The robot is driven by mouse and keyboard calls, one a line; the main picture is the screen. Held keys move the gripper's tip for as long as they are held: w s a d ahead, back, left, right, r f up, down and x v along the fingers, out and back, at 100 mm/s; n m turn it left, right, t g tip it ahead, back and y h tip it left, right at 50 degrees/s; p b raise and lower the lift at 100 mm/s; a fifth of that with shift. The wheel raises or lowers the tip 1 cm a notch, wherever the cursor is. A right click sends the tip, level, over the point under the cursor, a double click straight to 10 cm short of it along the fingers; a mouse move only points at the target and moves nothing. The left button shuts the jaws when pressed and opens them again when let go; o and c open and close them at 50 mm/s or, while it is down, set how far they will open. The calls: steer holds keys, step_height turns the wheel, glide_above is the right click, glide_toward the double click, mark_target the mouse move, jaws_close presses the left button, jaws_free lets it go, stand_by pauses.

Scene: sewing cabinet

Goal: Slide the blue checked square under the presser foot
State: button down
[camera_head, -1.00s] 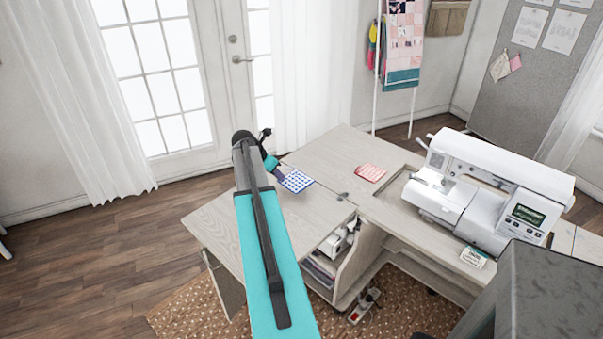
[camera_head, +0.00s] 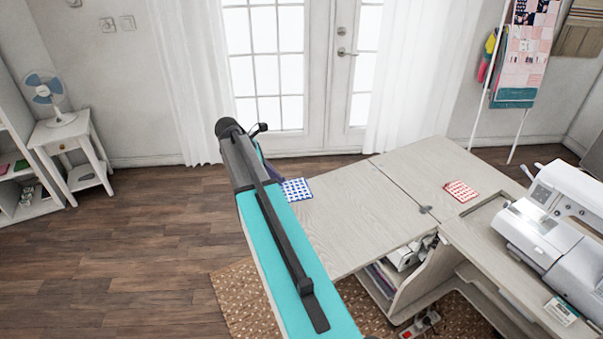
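The blue checked square (camera_head: 297,189) lies at the far left part of the cabinet top (camera_head: 345,225), partly hidden behind my arm. The white sewing machine (camera_head: 556,225) stands at the right edge of the view, partly cut off. Its presser foot area (camera_head: 545,208) is too small to make out clearly. My arm reaches up through the middle of the view. Its end is near the blue square, but the gripper fingers are hidden behind the arm, so I cannot tell whether they touch the square.
A red checked square (camera_head: 461,191) lies on the cabinet top left of the machine. A small card (camera_head: 561,311) lies at the machine's front. Below is an open compartment (camera_head: 405,265). A side table with a fan (camera_head: 48,95) stands far left. Wooden floor (camera_head: 130,250) is clear at left.

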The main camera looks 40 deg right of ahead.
steer(key=w+a+r+m, duration=0.1)
steer(key=a+r, duration=0.2)
steer(key=a, duration=1.1)
steer(key=a+r+m+g, duration=0.1)
steer(key=a+r, duration=0.1)
steer(key=a, duration=1.2)
steer(key=shift+w+a+r+y, duration=0.25)
steer(key=shift+w+r+y, duration=0.05)
steer(key=shift+w+r, duration=0.1)
steer(key=shift+s, duration=0.1)
